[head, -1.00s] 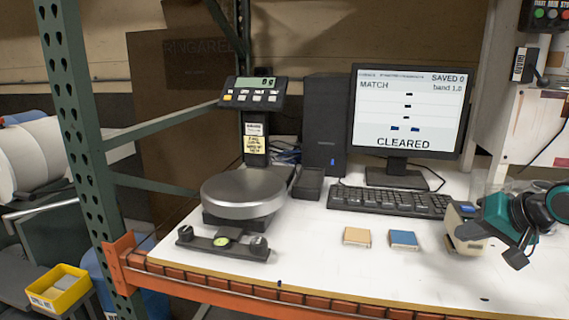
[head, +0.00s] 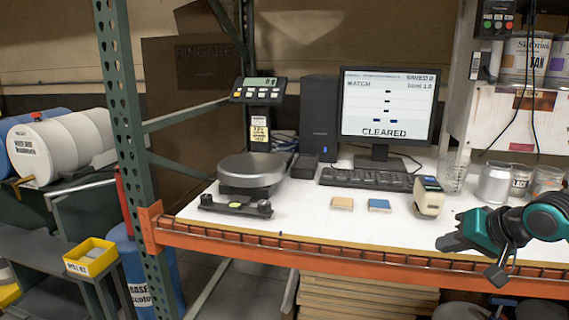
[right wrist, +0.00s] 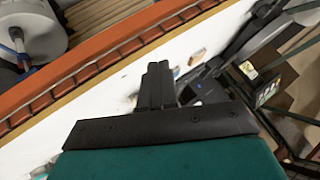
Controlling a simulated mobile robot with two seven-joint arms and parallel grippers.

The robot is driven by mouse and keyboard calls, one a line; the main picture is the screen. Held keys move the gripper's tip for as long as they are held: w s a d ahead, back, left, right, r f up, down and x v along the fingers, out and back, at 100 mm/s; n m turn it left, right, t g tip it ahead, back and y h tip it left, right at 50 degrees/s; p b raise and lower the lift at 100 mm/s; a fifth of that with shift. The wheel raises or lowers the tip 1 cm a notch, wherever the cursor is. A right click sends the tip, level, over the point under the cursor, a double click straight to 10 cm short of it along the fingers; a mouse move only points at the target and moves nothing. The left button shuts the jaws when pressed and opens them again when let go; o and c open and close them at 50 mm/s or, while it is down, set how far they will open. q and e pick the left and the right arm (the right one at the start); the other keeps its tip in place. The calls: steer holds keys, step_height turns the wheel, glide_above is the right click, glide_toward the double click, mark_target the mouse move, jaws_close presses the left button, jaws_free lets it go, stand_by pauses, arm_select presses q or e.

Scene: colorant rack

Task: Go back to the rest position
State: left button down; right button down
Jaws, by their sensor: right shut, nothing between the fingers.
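My left gripper does not show in either view.
A tan tile (head: 342,203) and a blue tile (head: 379,205) lie on the table. A scale (head: 250,172), keyboard (head: 365,179) and monitor (head: 387,105) stand behind. A green rack post (head: 130,130) and orange beam (head: 300,257) border the table. Cans (head: 494,183) stand at the right.

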steer(key=s+a+f+n+t+y, duration=0.1)
steer(key=s+a+f+n+y, duration=0.2)
steer(key=a+f, duration=0.7)
steer(key=s+a+f+n+y, duration=0.1)
steer(key=s+a+f+n, duration=0.3)
steer(key=s+a+f, duration=0.55)
steer(key=s+d+f+m+t+h, duration=0.1)
steer(key=s+d+f+h, duration=0.4)
steer(key=s+f, duration=0.4)
steer(key=s, duration=0.2)
steer(key=shift+s+h, duration=0.4)
